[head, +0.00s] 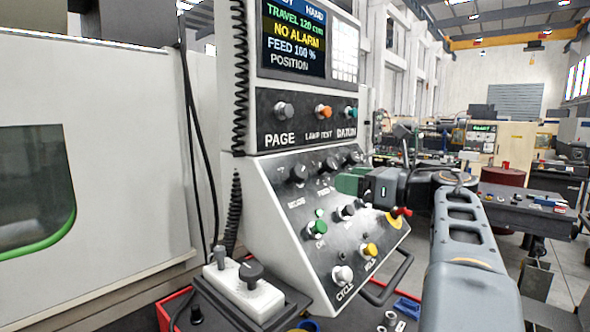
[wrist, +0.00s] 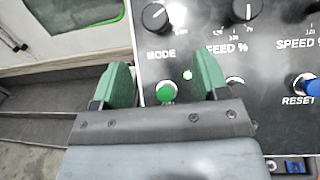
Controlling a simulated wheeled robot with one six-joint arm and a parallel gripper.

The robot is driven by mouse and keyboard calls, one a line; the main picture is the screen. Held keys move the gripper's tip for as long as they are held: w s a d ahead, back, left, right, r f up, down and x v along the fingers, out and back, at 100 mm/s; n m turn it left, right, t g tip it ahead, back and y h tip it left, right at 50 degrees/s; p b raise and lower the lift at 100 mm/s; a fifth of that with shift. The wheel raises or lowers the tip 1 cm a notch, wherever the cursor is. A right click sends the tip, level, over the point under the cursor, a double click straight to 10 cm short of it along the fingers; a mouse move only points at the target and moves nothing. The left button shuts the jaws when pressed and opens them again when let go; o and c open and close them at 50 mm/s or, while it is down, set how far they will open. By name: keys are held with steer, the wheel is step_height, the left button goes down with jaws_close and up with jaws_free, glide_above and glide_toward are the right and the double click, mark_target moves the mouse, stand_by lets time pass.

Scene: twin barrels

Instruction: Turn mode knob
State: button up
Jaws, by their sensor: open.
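The mode knob (wrist: 157,16) is a black round knob with a white pointer line, at the top of the wrist view above the label MODE. In the head view it is the leftmost black knob (head: 298,173) on the sloped panel. My gripper (wrist: 162,62) is open and empty, its two green fingers apart. The knob lies beyond the fingertips in the wrist view, not between them. In the head view my gripper (head: 348,183) is in front of the panel's right part, hiding some controls. I see no contact with the mode knob.
The feed knob (wrist: 241,9) is right of the mode knob. A green button (wrist: 166,92) shows between the fingers and a blue reset button (wrist: 303,86) at the right.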

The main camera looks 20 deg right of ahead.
mark_target(303, 173)
steer(key=p+x, duration=0.2)
steer(key=x, duration=0.3)
steer(key=p+x, duration=0.1)
steer(key=x, duration=0.5)
steer(key=shift+s+a+p, duration=0.25)
steer(key=shift+a+p, duration=0.1)
steer(key=shift+p, duration=0.05)
steer(key=shift+x, duration=0.95)
steer(key=shift+f, duration=0.1)
steer(key=c, duration=0.9)
